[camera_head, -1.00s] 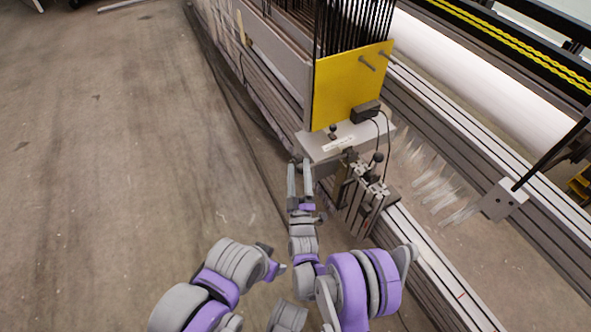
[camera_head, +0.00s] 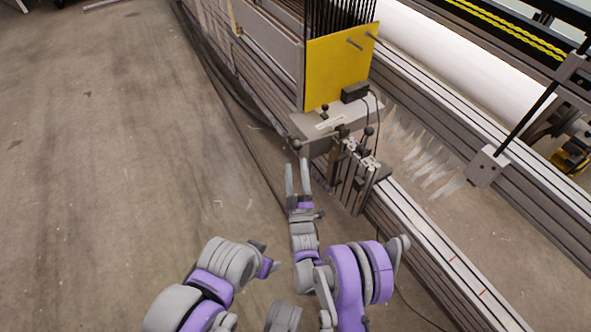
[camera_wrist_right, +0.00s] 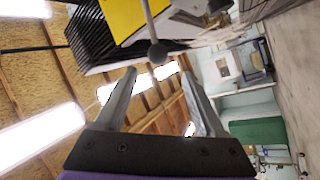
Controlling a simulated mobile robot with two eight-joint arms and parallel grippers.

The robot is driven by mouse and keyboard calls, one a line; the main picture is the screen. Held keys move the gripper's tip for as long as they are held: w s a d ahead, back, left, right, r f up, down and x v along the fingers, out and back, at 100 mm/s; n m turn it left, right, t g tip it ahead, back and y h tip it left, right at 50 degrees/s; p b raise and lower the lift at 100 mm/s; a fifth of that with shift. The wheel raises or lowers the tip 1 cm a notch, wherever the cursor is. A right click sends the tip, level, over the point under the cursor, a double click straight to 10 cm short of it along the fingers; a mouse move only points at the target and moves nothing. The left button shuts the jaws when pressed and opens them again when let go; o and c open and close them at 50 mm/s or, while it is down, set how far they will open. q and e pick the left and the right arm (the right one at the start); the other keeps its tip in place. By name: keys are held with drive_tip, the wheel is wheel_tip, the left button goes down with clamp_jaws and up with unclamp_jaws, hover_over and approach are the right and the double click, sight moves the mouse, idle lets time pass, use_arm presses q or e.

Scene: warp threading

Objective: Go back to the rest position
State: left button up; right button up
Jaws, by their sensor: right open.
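My right gripper (camera_head: 297,166) is in the middle of the head view, its two long grey fingers pointing up the picture. The fingers are parted with nothing between them. They are just below and left of the grey plate (camera_head: 325,122) under the yellow panel (camera_head: 340,68); I cannot tell whether they touch anything. In the right wrist view the open fingers (camera_wrist_right: 158,78) frame a dark ball knob (camera_wrist_right: 157,52) beyond the tips.
The machine's long metal rails (camera_head: 430,240) run diagonally along the right. A fixture with knobs and upright plates (camera_head: 352,180) stands right of my right gripper. A black rod with a grey block (camera_head: 487,166) is farther right. Bare concrete floor (camera_head: 120,170) is clear on the left.

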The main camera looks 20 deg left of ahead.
drive_tip(key=shift+w+r, duration=0.1)
drive_tip(key=w+d+r+m+g+h, duration=0.3)
drive_tip(key=w+d+r, duration=0.25)
drive_tip(key=d, duration=0.35)
drive_tip(key=s+d+r+m+g+h, duration=0.2)
drive_tip(key=d, duration=0.4)
drive_tip(key=s+d+r+m+g+h, duration=0.1)
drive_tip(key=s+d+r+m+g, duration=0.1)
drive_tip(key=d, duration=0.4)
drive_tip(key=s+d+f+m+g+h, duration=0.1)
drive_tip(key=s+d+m+g+h, duration=0.15)
drive_tip(key=s+d, duration=0.6)
drive_tip(key=s+d+f+m+g+h, duration=0.1)
drive_tip(key=s+d+f+m+g, duration=0.2)
drive_tip(key=s, duration=1)
drive_tip(key=s+d+m+g+h, duration=0.1)
drive_tip(key=s+d+m+g, duration=0.2)
drive_tip(key=s+d, duration=0.55)
use_arm(q)
wheel_tip(320, 180, up, 29)
drive_tip(key=t+p, duration=0.1)
drive_tip(key=p, duration=2.5)
drive_tip(key=shift+w, duration=0.25)
use_arm(e)
wheel_tip(320, 180, up, 29)
drive_tip(key=s+a, duration=0.1)
drive_tip(key=shift+a+t, duration=0.2)
drive_tip(key=shift+t, duration=0.25)
